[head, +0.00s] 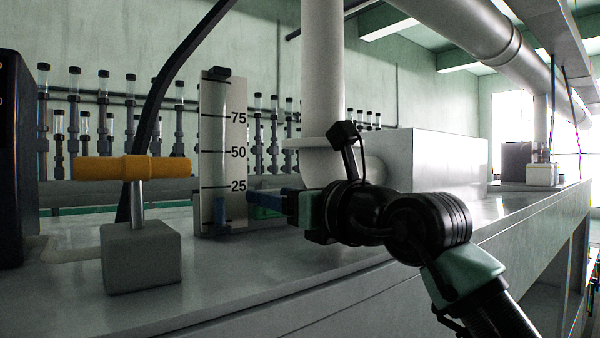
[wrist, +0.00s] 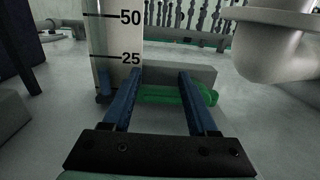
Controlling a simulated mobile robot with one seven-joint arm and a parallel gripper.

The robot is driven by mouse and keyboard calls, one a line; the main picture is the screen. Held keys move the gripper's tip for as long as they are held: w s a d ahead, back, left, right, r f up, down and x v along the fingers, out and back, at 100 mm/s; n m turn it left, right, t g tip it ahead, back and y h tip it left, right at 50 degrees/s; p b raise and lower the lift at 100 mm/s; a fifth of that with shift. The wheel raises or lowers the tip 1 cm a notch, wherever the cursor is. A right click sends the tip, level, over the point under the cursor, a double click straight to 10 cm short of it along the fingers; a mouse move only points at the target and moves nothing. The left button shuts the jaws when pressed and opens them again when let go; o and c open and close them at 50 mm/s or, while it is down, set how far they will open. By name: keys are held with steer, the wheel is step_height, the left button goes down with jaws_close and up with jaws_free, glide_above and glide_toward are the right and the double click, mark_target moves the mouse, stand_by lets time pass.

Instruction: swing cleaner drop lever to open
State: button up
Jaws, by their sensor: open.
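My gripper (head: 256,194) is open, its blue fingers pointing left toward the marked gauge board. In the wrist view my gripper (wrist: 160,75) has a green cylindrical handle (wrist: 160,94) lying crosswise at its fingers, against a low grey block (wrist: 205,72). The handle's right end sticks out past the right finger; contact cannot be told. The green handle (head: 266,212) is partly hidden in the head view. An orange crossbar handle (head: 105,168) sits on an upright metal stem on a grey block (head: 141,258) at left. No label shows which one is the cleaner drop lever.
The gauge board (head: 221,160), marked 25, 50 and 75, stands close left of my fingers. A thick white pipe (head: 323,80) rises behind my gripper. A dark box (head: 14,150) stands at far left. The counter front (head: 230,290) is clear.

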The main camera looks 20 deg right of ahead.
steer(key=b+v, duration=0.3)
steer(key=v, duration=0.2)
steer(key=shift+a, duration=0.1)
steer(key=shift+b+v, duration=0.45)
steer(key=shift+v, duration=0.6)
